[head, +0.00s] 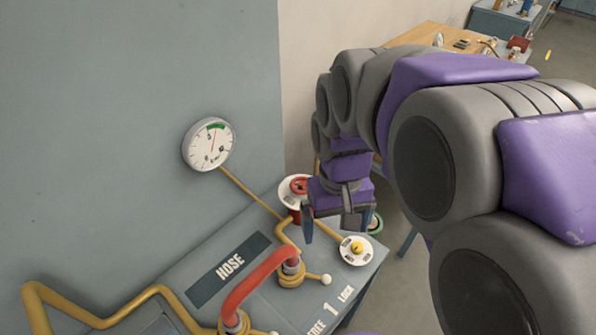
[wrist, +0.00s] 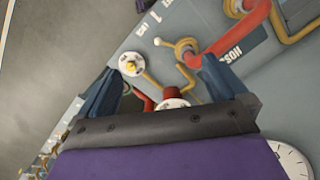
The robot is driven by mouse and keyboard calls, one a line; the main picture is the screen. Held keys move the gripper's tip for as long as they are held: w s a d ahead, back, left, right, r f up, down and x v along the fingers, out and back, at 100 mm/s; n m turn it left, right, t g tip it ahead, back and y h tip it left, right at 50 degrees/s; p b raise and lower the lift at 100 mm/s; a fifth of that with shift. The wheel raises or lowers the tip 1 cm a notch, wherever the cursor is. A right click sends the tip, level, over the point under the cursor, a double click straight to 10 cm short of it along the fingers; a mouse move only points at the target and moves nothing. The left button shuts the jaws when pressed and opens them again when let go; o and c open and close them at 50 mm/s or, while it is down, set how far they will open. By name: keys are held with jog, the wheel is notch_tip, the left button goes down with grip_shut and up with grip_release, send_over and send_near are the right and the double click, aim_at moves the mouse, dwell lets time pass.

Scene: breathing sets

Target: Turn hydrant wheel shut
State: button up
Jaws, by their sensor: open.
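A red wheel (head: 299,186) on a round white plate stands at the back of the grey bench in the head view, beside the wall. In the wrist view a red part above a white plate (wrist: 172,103) shows low between the fingers, partly hidden by my gripper body. My gripper (head: 338,226) is open and points down, to the right of and in front of the red wheel. In the wrist view the spread blue fingers of my gripper (wrist: 160,72) have nothing between them that they touch. I cannot tell the exact gap to the wheel.
A yellow knob on a white dial (head: 357,249) sits close to my gripper. A red hose (head: 255,283) arches between couplings on the bench. A pressure gauge (head: 209,145) is on the grey wall. A wooden table (head: 440,40) stands behind my arm.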

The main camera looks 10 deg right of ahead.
jog(key=w+b, duration=0.1)
jog(key=w, duration=1.5)
jog(key=t, duration=0.1)
send_near(301, 183)
notch_tip(301, 183, down, 9)
jog(key=b, duration=0.4)
jog(key=shift+r, duration=0.2)
jog(key=c, duration=1)
